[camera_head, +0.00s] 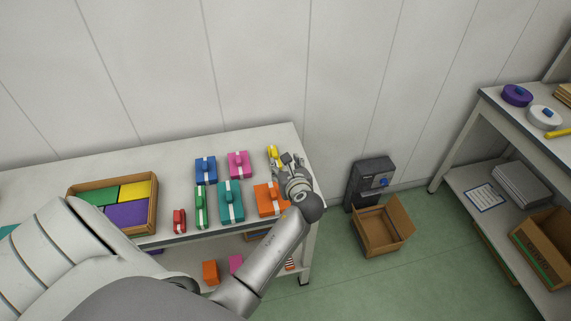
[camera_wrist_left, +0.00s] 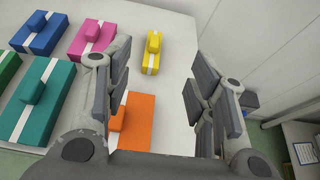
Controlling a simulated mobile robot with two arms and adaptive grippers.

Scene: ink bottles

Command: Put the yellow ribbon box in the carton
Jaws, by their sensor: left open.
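The yellow ribbon box (camera_head: 272,153) is small and narrow with a white band. It lies near the far right end of the white table. In the left wrist view the yellow ribbon box (camera_wrist_left: 152,52) shows ahead, between the finger lines and apart from them. My left gripper (camera_head: 291,160) is open and empty, above the table's right end beside the yellow box. It also shows in the left wrist view (camera_wrist_left: 163,80), above the orange box (camera_wrist_left: 137,122). An open, empty cardboard carton (camera_head: 378,234) stands on the floor right of the table. My right gripper is out of view.
Blue (camera_head: 206,168), pink (camera_head: 238,164), teal (camera_head: 230,203), green (camera_head: 200,206) and red (camera_head: 179,221) ribbon boxes lie on the table (camera_head: 262,140). A filled cardboard tray (camera_head: 153,217) is at left. A grey machine (camera_head: 362,183) stands behind the carton. Shelves (camera_head: 460,135) are right.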

